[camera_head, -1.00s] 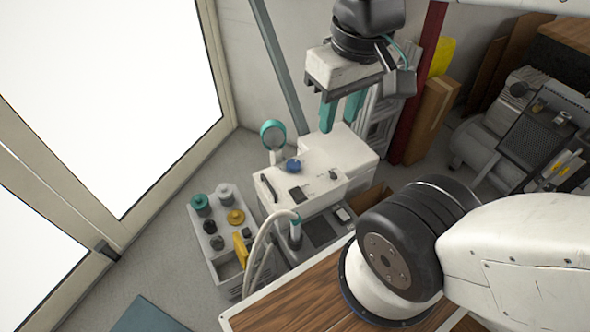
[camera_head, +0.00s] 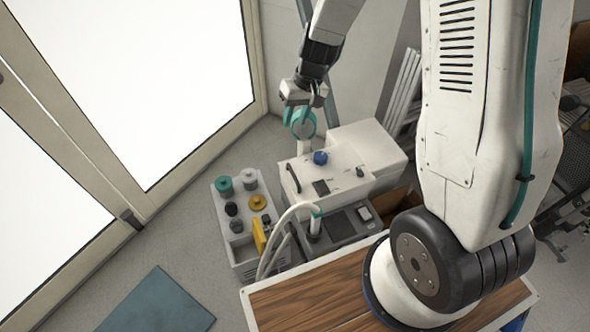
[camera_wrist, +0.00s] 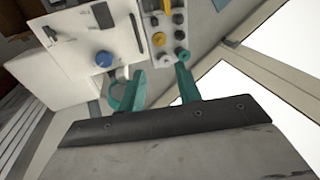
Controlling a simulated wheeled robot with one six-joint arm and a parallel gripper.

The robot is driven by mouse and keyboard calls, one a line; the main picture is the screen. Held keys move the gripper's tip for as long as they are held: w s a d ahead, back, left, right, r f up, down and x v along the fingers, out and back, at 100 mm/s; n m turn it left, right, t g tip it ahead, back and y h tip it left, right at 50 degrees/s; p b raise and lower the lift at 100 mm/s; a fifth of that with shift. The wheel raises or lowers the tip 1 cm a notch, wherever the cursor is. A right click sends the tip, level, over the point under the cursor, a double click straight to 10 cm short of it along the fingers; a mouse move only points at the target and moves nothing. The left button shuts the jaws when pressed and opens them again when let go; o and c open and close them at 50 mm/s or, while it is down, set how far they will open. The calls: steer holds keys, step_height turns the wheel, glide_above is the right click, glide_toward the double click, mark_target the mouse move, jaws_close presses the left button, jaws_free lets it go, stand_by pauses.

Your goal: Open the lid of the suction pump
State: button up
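The suction pump appears to be the white machine (camera_head: 365,145) with a blue knob (camera_head: 320,157) and a black bar handle (camera_head: 293,178) on its sloped top. The top looks closed. In the wrist view the blue knob (camera_wrist: 103,58) and the handle (camera_wrist: 137,33) lie ahead of my gripper, left of its middle. My gripper (camera_head: 296,114) is open and empty, with teal fingers, at the back left of the machine by a teal ring (camera_head: 306,126). In the wrist view my gripper (camera_wrist: 160,72) has its left finger partly overlapping the ring; contact cannot be told.
A grey caddy (camera_head: 243,250) with several knobs and jars and a yellow part stands left of the machine. A pale hose (camera_head: 275,235) curves at the front. A wooden tabletop (camera_head: 310,300) is nearest, a blue mat (camera_head: 160,303) on the floor. A glazed frame stands left.

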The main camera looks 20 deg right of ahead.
glide_toward(295, 170)
steer(key=s+a+r, duration=0.3)
steer(key=s+r, duration=0.1)
steer(key=shift+m+h, duration=0.3)
steer(key=shift+h, duration=0.1)
steer(key=f, duration=0.2)
steer(key=a+f, duration=0.1)
steer(key=f, duration=0.4)
steer(key=shift+w+a+f, duration=0.1)
steer(key=shift+a+f, duration=0.05)
steer(key=shift+f, duration=0.15)
jaws_close()
